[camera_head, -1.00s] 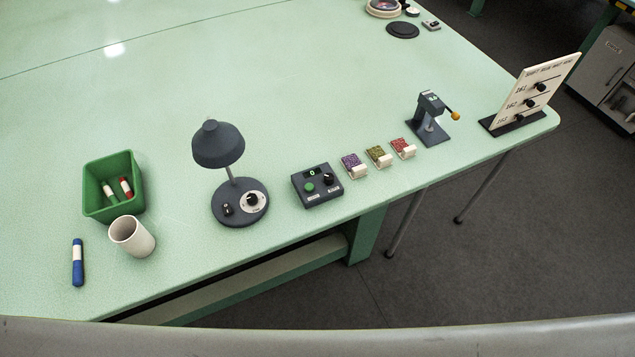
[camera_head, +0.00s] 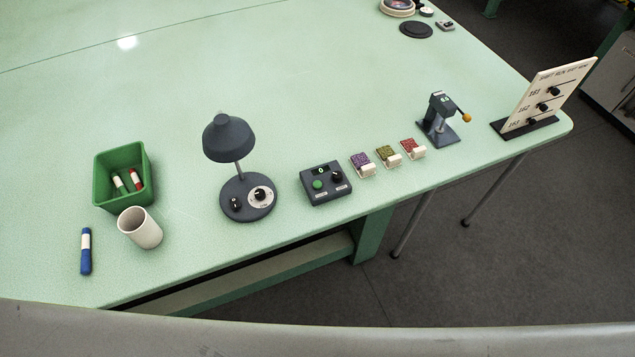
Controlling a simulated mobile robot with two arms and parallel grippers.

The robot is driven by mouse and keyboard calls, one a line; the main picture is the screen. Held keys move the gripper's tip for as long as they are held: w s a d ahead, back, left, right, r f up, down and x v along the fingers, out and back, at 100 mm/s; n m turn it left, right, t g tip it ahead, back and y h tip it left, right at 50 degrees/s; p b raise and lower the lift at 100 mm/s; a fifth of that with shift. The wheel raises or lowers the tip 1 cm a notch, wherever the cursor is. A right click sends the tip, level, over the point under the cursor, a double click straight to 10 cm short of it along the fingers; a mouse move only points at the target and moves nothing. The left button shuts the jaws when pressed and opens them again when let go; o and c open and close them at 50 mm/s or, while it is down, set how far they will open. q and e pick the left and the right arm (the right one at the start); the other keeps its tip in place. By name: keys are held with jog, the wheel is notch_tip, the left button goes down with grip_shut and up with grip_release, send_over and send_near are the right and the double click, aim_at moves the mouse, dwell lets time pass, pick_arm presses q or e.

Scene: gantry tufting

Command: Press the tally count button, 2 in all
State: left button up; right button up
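The tally counter (camera_head: 326,186) is a dark grey box near the table's front edge, right of the lamp. It has a green button (camera_head: 318,184), a black knob (camera_head: 337,176) and a small display (camera_head: 321,170) that appears to read 0. Nothing touches the box. Neither of my grippers shows in the head view.
A dark desk lamp (camera_head: 229,138) stands just left of the counter. Small colored sample blocks (camera_head: 388,156) sit to its right, then a device with an orange-tipped lever (camera_head: 440,118) and a sign board (camera_head: 546,97). A green bin (camera_head: 104,184), white cup (camera_head: 140,229) and blue marker (camera_head: 86,251) lie left.

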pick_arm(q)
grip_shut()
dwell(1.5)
